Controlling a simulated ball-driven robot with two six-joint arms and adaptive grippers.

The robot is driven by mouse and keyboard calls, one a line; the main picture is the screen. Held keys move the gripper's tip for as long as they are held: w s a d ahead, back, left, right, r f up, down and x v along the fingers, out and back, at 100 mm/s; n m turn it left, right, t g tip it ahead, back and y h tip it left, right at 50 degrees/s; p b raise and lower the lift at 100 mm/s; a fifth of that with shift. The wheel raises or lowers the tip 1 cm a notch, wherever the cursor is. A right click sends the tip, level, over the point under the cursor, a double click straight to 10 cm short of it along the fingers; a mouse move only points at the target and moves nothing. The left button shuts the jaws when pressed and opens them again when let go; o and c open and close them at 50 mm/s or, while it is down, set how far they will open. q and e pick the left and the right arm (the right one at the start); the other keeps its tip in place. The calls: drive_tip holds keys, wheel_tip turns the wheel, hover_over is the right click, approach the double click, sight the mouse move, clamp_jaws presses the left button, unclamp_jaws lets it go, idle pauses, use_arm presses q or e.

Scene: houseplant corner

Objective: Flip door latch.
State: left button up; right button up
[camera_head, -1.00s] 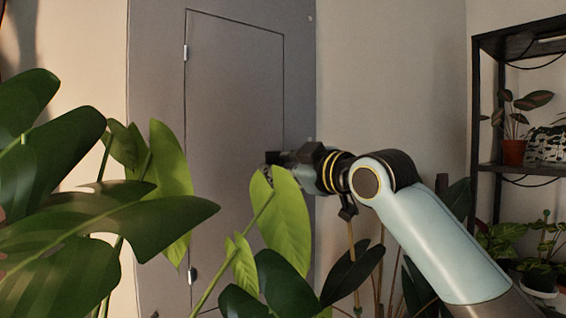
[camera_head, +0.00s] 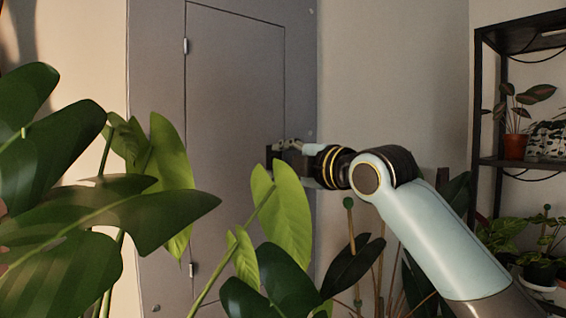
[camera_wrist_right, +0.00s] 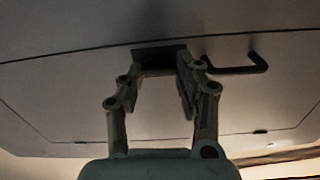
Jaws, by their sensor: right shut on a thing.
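A grey door (camera_head: 235,120) with hinges on its left edge sits in a grey panel. In the right wrist view the door (camera_wrist_right: 75,85) has a dark latch at its edge, made up of a block (camera_wrist_right: 160,56) and a bent bar (camera_wrist_right: 245,66) to its right. My right gripper (camera_wrist_right: 163,68) has its fingertips on either side of the block and is shut on it. In the head view the gripper (camera_head: 283,152) is at the door's right edge, with its lower part partly behind leaves. My left gripper is not in view.
Large green leaves (camera_head: 285,215) stand in front of the door and below my right gripper. Big dark leaves (camera_head: 60,220) fill the left foreground. A dark shelf (camera_head: 500,165) with potted plants stands at the right.

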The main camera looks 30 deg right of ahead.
drive_tip(key=shift+n, duration=0.5)
drive_tip(key=o, duration=1.1)
drive_tip(key=shift+o, duration=0.2)
drive_tip(key=shift+s, duration=0.15)
drive_tip(key=s+d, duration=0.1)
drive_tip(key=s, duration=1)
drive_tip(key=shift+s+d, duration=0.25)
drive_tip(key=shift+s, duration=0.05)
